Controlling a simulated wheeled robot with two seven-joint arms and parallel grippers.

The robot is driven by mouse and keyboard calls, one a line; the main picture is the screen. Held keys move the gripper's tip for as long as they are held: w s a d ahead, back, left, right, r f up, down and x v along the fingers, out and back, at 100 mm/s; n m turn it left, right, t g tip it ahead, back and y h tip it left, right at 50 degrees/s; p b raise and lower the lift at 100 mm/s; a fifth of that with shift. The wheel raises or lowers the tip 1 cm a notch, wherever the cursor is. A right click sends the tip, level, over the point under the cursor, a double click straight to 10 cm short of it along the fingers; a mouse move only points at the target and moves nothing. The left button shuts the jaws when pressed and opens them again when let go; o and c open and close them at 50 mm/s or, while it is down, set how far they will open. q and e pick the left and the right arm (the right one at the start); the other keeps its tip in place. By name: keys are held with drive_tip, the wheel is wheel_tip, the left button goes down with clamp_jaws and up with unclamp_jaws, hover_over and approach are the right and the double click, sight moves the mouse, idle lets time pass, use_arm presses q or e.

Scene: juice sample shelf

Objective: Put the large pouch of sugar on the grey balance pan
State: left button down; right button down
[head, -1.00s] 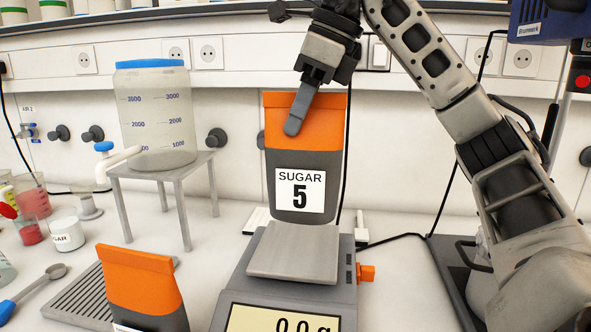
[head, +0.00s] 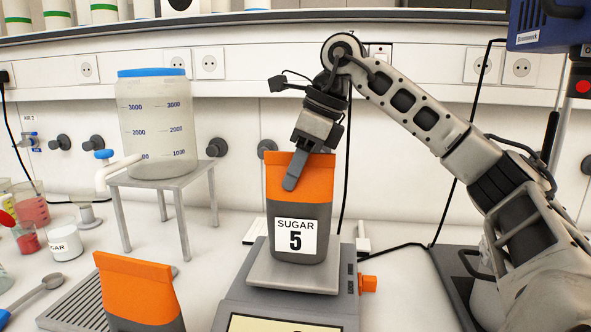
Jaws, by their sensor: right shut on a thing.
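The large pouch (head: 300,185), grey with an orange top and a "SUGAR 5" label, is upright over the middle of the grey balance pan (head: 262,270). Its base appears at or very close to the pan; I cannot tell for certain that it touches. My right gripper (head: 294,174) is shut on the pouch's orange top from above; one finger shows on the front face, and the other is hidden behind. The balance display (head: 275,324) is mostly cut off by the lower edge. My left gripper is not in view.
A second orange-topped pouch (head: 138,287) stands front left, by a grey grooved tray (head: 72,303). A large clear container (head: 157,125) stands on a metal stand (head: 178,178) at the left. Beakers and a white jar (head: 66,243) are at the far left.

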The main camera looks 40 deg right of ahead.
drive_tip(key=shift+r, duration=0.1)
drive_tip(key=c, duration=1.1)
unclamp_jaws()
drive_tip(key=shift+f, duration=0.2)
